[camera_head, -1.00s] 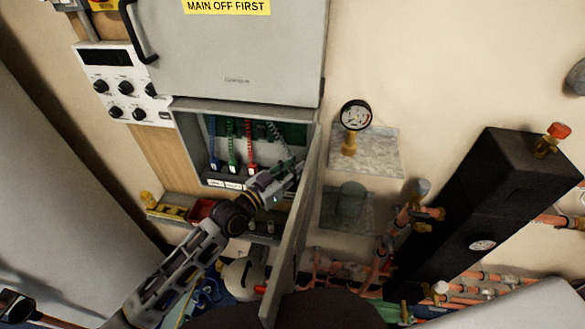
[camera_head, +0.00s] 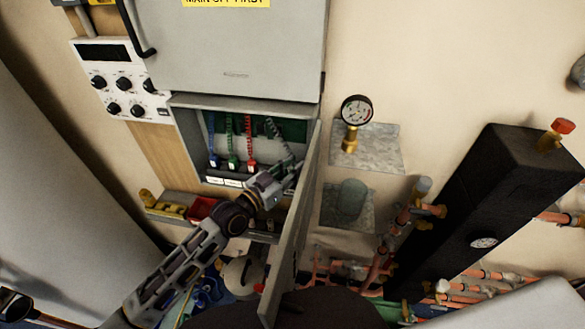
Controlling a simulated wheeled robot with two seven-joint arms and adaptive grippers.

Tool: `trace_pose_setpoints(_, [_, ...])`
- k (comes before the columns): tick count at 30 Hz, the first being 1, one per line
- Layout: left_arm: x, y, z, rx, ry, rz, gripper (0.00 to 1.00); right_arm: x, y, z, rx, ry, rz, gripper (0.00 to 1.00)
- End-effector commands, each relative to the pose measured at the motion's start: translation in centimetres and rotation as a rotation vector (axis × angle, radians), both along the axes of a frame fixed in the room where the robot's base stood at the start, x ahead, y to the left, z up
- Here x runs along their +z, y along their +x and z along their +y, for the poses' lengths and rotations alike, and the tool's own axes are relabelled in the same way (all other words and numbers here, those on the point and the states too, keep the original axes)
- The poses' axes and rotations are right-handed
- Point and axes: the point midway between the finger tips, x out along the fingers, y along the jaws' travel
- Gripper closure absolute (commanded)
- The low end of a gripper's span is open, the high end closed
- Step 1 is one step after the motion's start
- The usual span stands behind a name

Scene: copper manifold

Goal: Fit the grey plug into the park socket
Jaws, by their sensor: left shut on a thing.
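My left gripper (camera_head: 287,170) reaches into the right end of the open grey box (camera_head: 188,140), close to its open door. It is shut at the lower end of a grey coiled cable (camera_head: 278,137); the grey plug itself is mostly hidden by the fingers. Blue (camera_head: 213,158), green (camera_head: 232,160) and red (camera_head: 251,163) plugs on coiled cables stand in a row to the left, above a strip of white labels (camera_head: 222,181). I cannot make out which place is the park socket, nor whether the grey plug touches one. My right gripper is not in view.
The box's open door (camera_head: 296,220) stands just right of my left gripper. Below the box is a shelf with a red tray (camera_head: 201,209) and a yellow tool (camera_head: 165,206). A gauge (camera_head: 356,110), a black block (camera_head: 480,215) and copper pipes fill the right side.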

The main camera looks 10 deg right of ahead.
Motion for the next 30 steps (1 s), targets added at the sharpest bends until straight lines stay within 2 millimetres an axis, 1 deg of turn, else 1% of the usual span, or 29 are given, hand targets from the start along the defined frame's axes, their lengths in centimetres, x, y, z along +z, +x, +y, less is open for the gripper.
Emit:
trace_pose_setpoints(6, [-0.31,0.01,0.01,0.0,0.0,0.0,0.96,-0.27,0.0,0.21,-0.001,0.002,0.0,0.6])
trace_pose_setpoints(7, [-0.32,0.01,0.01,0.0,0.0,0.0,0.77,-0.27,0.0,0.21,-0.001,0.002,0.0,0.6])
trace_pose_setpoints(12, [-0.26,0.01,0.01,0.0,0.0,0.0,0.55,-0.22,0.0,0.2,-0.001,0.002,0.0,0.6])
trace_pose_setpoints(13, [-0.26,0.01,0.01,0.0,0.0,0.0,0.53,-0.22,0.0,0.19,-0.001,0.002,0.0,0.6])
trace_pose_setpoints(19, [-0.26,0.01,0.01,0.0,0.0,0.0,0.53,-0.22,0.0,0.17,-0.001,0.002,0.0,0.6])
trace_pose_setpoints(23, [-0.28,-0.01,0.03,0.0,0.0,0.0,0.53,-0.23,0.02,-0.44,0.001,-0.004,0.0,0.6])
trace_pose_setpoints(30, [-0.33,-0.35,0.62,0.001,0.001,0.0,0.53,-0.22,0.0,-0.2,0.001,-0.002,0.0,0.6])
